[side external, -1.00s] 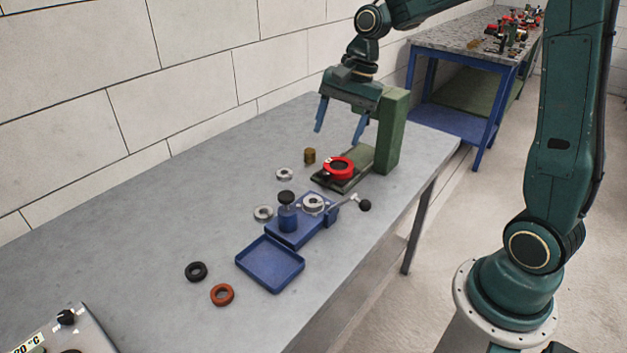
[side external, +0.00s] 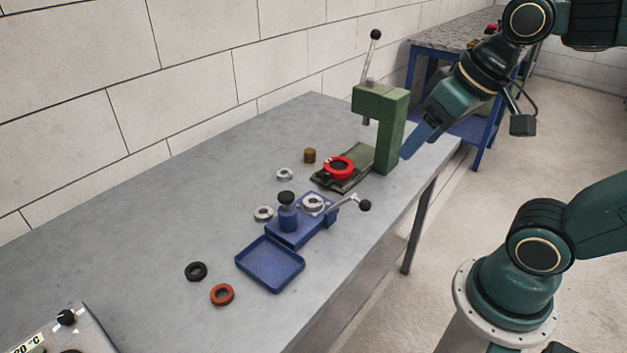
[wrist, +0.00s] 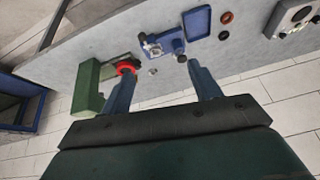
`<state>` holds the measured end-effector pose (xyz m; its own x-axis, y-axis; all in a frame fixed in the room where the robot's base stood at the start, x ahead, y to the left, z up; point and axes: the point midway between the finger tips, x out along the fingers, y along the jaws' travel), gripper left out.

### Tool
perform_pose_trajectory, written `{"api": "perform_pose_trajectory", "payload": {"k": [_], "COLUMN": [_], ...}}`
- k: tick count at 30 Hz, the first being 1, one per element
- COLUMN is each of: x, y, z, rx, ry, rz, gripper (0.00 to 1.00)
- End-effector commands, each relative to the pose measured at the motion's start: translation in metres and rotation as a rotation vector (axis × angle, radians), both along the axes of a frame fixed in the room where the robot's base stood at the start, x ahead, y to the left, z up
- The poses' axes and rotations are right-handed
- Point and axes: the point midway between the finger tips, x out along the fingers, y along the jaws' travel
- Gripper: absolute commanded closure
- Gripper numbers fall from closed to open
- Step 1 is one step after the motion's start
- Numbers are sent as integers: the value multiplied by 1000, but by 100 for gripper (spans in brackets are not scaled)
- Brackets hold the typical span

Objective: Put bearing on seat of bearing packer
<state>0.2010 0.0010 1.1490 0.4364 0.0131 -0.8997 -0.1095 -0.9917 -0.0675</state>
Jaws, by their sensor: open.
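A blue fixture (side external: 296,235), which looks like the bearing packer, stands mid-table with a black-knobbed post (side external: 287,211) and a side lever (side external: 350,203). A silver ring (side external: 313,203) sits on it. Two loose silver rings lie flat on the table, one beside the fixture (side external: 263,213) and one farther back (side external: 284,174). I cannot tell which ring is the bearing. My gripper (wrist: 160,68) is open and empty, apart from all the rings. In the side view it hangs tilted right of the green press (side external: 390,130). The fixture also shows in the wrist view (wrist: 165,40).
A red ring (side external: 339,168) sits on the press base. A brass cylinder (side external: 309,155) stands behind it. A blue tray (side external: 270,264) adjoins the fixture. A black ring (side external: 196,271) and an orange ring (side external: 222,294) lie at front left.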

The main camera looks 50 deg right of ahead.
Motion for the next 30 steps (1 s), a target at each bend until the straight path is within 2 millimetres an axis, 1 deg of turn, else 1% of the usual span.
{"api": "perform_pose_trajectory", "payload": {"k": [1,3,7,30], "x": [-7,-14,-21,-22], "y": [0,0,-1,-1], "z": [-1,-3,-5,-5], "rx": [-19,-41,-65,-70], "ry": [-15,-27,-40,-41], "rz": [32,64,101,109], "gripper": [38,38,38,38]}}
